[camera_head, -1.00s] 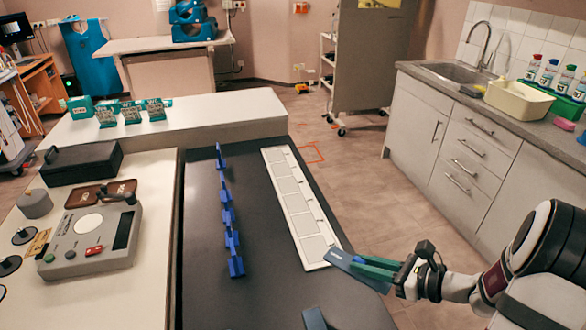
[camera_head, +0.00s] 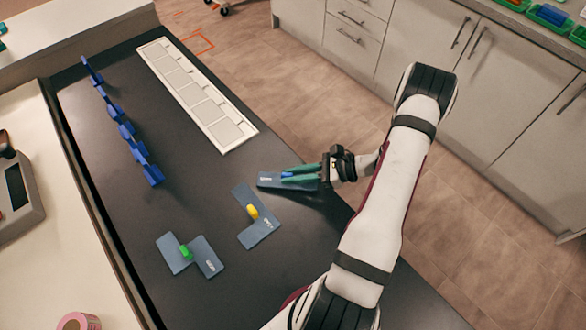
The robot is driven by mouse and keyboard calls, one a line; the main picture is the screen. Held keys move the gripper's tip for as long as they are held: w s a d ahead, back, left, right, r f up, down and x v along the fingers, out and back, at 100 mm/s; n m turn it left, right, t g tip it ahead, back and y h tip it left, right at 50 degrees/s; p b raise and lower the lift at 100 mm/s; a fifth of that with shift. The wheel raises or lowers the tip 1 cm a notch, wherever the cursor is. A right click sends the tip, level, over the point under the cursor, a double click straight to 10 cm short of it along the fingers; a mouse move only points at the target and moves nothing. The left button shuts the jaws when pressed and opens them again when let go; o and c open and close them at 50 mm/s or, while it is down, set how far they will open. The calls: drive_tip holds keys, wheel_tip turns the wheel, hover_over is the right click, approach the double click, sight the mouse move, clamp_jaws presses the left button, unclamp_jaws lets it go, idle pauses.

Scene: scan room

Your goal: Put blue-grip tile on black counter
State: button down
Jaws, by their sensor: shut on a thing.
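The blue-grip tile (camera_head: 268,181) is a flat slate-blue piece with a small blue grip and a pale label. My gripper (camera_head: 289,174) has green fingers and is shut on the blue grip, coming from the right.
A yellow-grip tile (camera_head: 264,228) and a green-grip tile (camera_head: 204,262) lie on the counter nearer me. A white strip of square panels (camera_head: 193,90) and a row of blue holders (camera_head: 125,130) stand farther back. The counter between holders and tiles is bare.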

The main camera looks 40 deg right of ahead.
drive_tip(key=shift+f, duration=0.45)
idle(0.3)
drive_tip(key=c, duration=0.8)
unclamp_jaws()
drive_tip(key=shift+o, duration=0.2)
drive_tip(key=v, duration=1.5)
drive_tip(key=shift+s+d, duration=0.3)
drive_tip(key=shift+d, duration=0.05)
